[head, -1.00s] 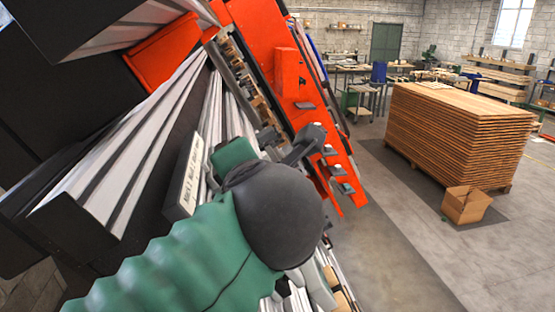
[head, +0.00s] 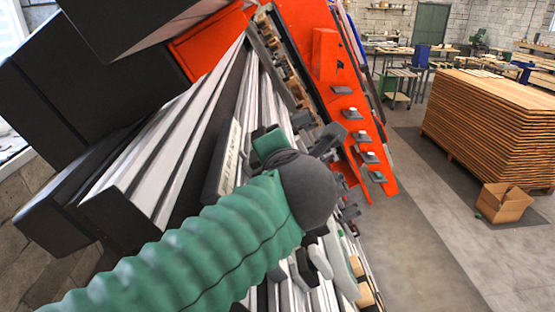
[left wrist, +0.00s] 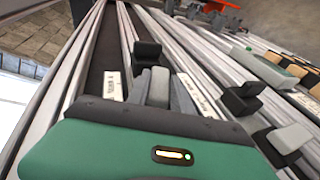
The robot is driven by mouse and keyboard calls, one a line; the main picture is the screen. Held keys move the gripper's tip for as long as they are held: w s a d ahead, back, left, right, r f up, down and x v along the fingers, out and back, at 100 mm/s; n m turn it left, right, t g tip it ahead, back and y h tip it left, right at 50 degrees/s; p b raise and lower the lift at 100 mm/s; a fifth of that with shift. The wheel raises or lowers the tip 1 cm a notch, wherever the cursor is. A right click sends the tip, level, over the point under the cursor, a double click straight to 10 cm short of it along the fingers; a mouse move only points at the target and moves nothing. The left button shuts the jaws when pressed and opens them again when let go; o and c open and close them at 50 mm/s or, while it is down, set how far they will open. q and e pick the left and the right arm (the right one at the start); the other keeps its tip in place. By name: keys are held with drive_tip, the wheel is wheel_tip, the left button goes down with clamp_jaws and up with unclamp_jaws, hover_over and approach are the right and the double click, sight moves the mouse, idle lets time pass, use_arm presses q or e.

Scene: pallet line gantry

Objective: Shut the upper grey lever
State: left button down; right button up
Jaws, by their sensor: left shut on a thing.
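My left gripper (left wrist: 160,80) has its two grey fingers closed around a light grey lever (left wrist: 158,90), which stands by a black block (left wrist: 148,54) on the pale rails. In the head view my green left arm and its dark wrist joint cover most of this contact. Which lever counts as the upper one is hard to tell. My right gripper is not identifiable in either view.
A white label plate (head: 230,150) lies close to my left arm. An orange panel (head: 325,55) with small grey tabs rises beyond the rails. A plank stack (head: 490,120) and a cardboard box (head: 505,203) stand on the floor at right, with open floor before them.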

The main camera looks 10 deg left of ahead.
use_arm(q)
drive_tip(key=shift+s+f, duration=0.1)
drive_tip(key=r+g+h+p, duration=0.1)
drive_tip(key=p, duration=0.5)
drive_tip(key=shift+a+m+g+h, duration=0.15)
drive_tip(key=shift+m+g+h, duration=0.15)
drive_tip(key=shift+m, duration=0.1)
drive_tip(key=shift+w+f+m+g+h, duration=0.2)
drive_tip(key=shift+f+m+g+h, duration=0.15)
drive_tip(key=shift+g, duration=0.35)
drive_tip(key=shift+s+h, duration=0.15)
drive_tip(key=shift+h, duration=0.2)
drive_tip(key=c, duration=1.5)
unclamp_jaws()
drive_tip(key=o, duration=0.3)
drive_tip(key=shift+o, duration=0.4)
drive_tip(key=shift+w, duration=0.2)
drive_tip(key=shift+r, duration=0.1)
